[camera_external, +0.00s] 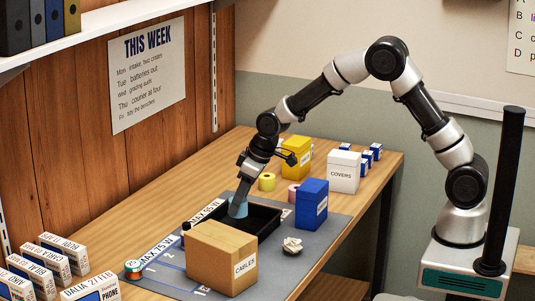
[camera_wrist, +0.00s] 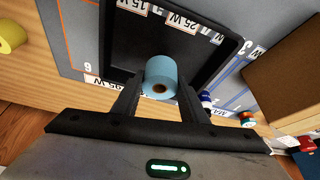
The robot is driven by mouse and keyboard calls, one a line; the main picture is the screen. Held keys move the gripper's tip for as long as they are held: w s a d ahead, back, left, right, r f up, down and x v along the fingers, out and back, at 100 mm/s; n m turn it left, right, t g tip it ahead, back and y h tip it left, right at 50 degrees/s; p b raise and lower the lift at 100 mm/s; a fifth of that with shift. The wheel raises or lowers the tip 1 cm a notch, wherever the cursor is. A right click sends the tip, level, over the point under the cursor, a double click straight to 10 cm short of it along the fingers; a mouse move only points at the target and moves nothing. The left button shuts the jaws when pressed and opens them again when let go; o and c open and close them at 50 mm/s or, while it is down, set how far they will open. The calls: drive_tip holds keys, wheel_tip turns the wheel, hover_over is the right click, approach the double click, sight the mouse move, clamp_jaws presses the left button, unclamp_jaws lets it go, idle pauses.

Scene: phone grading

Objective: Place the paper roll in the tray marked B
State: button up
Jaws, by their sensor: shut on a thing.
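A light-blue paper roll (camera_external: 239,209) is held between the fingers of my gripper (camera_external: 243,197), at the left end of a black tray (camera_external: 268,230). In the wrist view the blue roll (camera_wrist: 160,72) sits between the two fingers of my gripper (camera_wrist: 160,92), with its round end and dark core hole showing. The black tray (camera_wrist: 118,40) lies beneath and beyond it there. I cannot tell whether the roll touches the tray floor. I cannot read a B on the tray. Small labels such as "15 W" and "25 W" show in it.
A cardboard CABLES box (camera_external: 222,258) stands close in front of the tray, and a blue box (camera_external: 312,204) at its right. A yellow roll (camera_external: 267,182) and pink roll (camera_external: 293,192) stand behind. A white COVERS box (camera_external: 344,171) is farther back. Phone boxes (camera_external: 45,265) line the left.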

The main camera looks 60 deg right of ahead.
drive_tip(key=shift+f+b, duration=0.4)
drive_tip(key=shift+f, duration=2.25)
drive_tip(key=shift+f, duration=0.1)
drive_tip(key=shift+f, duration=0.15)
drive_tip(key=o, duration=1.1)
drive_tip(key=shift+r, duration=0.2)
